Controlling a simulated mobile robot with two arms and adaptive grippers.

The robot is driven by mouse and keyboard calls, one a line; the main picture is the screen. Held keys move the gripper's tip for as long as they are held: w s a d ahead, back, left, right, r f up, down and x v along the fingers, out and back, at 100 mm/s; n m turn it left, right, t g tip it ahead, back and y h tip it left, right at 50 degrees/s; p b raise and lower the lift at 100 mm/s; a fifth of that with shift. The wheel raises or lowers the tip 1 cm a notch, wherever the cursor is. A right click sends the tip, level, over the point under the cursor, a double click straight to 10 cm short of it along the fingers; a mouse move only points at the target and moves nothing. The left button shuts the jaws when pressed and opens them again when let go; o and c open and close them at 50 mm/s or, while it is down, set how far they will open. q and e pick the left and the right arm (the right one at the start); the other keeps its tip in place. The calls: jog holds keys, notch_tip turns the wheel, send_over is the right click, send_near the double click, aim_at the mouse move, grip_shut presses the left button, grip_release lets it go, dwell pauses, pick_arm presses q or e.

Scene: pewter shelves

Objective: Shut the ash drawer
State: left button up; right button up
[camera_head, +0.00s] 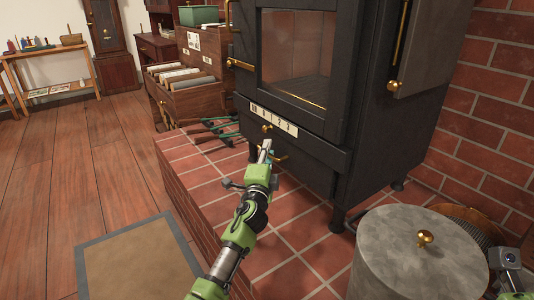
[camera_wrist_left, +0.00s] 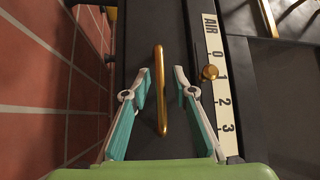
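The ash drawer (camera_head: 312,151) is the low black front of the stove, under the white air scale. Its brass bar handle (camera_wrist_left: 161,90) shows upright in the left wrist view; the head view shows part of it (camera_head: 281,158) beside my gripper. I cannot tell how far the drawer stands out. My left gripper (camera_head: 266,147) is at the drawer front. In the left wrist view its two teal-backed fingers (camera_wrist_left: 161,74) are apart, one on each side of the handle, with gaps visible. Part of my right arm shows at the lower right; its fingers are not seen.
The stove's glass door (camera_head: 297,55) is above. A brass air knob (camera_wrist_left: 209,72) sits close beside one finger. A grey lidded bin (camera_head: 405,265) stands at right on the brick hearth (camera_head: 205,175). An open file drawer (camera_head: 190,98) is behind at left.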

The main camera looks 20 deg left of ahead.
pick_arm(q)
jog(key=v, duration=1.2)
dwell(0.4)
